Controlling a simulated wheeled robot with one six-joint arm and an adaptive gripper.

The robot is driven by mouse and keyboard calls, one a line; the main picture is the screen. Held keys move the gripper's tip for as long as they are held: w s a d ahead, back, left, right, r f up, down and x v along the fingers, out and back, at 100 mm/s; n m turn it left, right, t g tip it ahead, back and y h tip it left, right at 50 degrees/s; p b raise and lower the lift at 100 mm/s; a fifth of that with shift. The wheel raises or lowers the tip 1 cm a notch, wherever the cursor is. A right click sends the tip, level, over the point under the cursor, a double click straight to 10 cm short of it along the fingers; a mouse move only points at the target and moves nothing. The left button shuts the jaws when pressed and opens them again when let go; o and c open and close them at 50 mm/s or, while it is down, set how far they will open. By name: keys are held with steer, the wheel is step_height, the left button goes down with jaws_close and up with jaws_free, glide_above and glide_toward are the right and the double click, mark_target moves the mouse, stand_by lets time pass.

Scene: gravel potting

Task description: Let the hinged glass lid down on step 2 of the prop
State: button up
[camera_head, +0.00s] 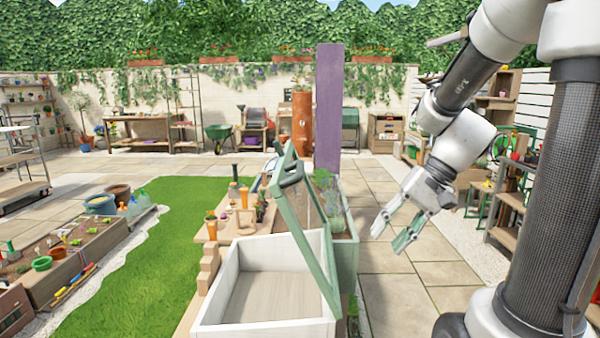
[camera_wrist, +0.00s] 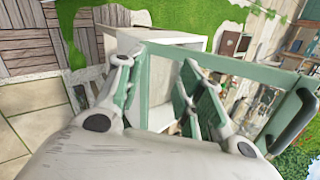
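The white box (camera_head: 262,325) stands at the bottom middle of the head view. Its green-framed glass lid (camera_head: 310,240) is raised steeply, leaning left from the box's right side. A dark handle (camera_head: 291,174) sits near the lid's top edge and shows at right in the wrist view (camera_wrist: 292,122). The stepped wooden prop (camera_head: 208,265) stands at the box's left side, clear of the lid. My gripper (camera_head: 391,235) is open and empty to the right of the lid. In the wrist view, the lid frame (camera_wrist: 160,83) shows beyond the open fingers (camera_wrist: 155,75); I cannot tell any contact.
A purple post (camera_head: 328,110) rises behind the lid. A green planter (camera_head: 345,250) stands right of the box. A wooden bench with small pots (camera_head: 211,228) is at the box's left. Paving (camera_head: 400,300) right of the box is clear.

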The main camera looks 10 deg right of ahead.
steer(key=w+a+r+t+y, duration=0.2)
steer(key=w+a+r+y, duration=0.3)
steer(key=w, duration=0.4)
steer(key=n+t+y, duration=0.1)
steer(key=n+y, duration=0.1)
steer(key=y, duration=0.1)
glide_toward(300, 165)
steer(key=a+f, duration=0.1)
steer(key=a, duration=0.1)
steer(key=x, duration=0.8)
steer(key=shift+w+f, duration=0.2)
steer(key=shift+w, duration=0.15)
jaws_close()
